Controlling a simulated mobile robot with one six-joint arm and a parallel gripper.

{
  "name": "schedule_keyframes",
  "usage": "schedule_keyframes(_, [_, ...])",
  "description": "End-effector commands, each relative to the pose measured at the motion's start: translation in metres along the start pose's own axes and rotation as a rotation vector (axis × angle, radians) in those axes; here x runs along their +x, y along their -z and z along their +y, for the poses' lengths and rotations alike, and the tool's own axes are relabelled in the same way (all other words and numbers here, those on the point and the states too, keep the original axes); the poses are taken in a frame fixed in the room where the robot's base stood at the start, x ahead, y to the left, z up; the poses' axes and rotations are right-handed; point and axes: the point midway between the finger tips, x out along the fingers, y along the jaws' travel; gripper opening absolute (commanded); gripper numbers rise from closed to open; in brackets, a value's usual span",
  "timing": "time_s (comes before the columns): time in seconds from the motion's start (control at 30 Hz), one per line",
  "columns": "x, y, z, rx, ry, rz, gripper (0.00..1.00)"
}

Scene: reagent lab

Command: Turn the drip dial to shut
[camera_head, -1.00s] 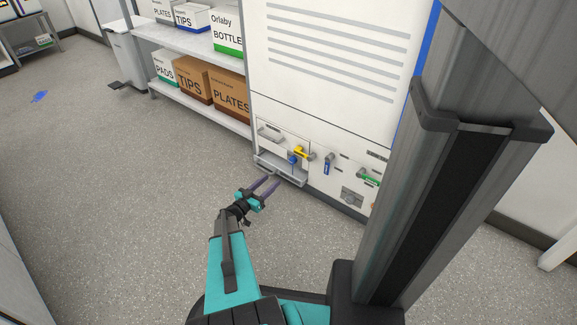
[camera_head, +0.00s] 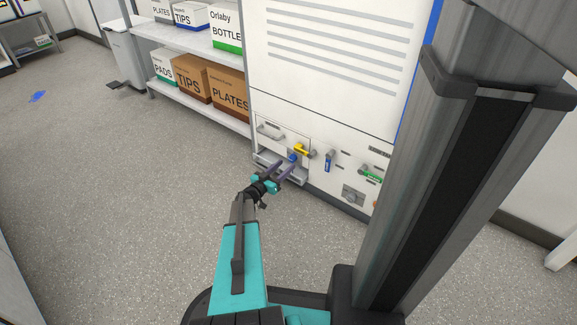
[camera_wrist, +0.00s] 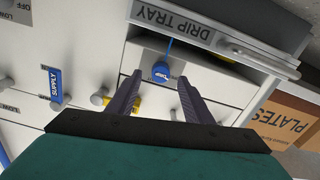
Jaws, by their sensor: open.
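The drip dial is a round blue knob marked DRIP with a thin blue pointer. It shows in the wrist view (camera_wrist: 160,72), upside down, on the white panel, its pointer towards the drip tray (camera_wrist: 190,28). In the head view the dial (camera_head: 293,158) is a small blue spot, partly covered by my fingers. My gripper (camera_wrist: 160,80) is open and empty. Its two purple fingers point at the panel, one on each side of the dial in the picture; I cannot tell the remaining distance. The gripper also shows in the head view (camera_head: 286,167).
A yellow handle (camera_head: 302,149) sits close to the dial, partly behind a finger in the wrist view. A blue SUPPLY handle (camera_wrist: 55,86) and a green handle (camera_head: 370,174) are further along the panel. Shelves with boxes (camera_head: 229,90) stand left.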

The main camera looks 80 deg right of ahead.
Motion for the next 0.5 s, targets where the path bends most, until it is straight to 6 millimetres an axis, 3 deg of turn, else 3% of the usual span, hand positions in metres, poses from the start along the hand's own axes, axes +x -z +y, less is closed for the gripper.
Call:
schedule_keyframes(0.2, [0.025,-0.002,-0.001,0.001,0.000,0.001,0.46])
schedule_keyframes(0.5, [0.034,0.001,0.000,0.000,-0.001,0.001,0.46])
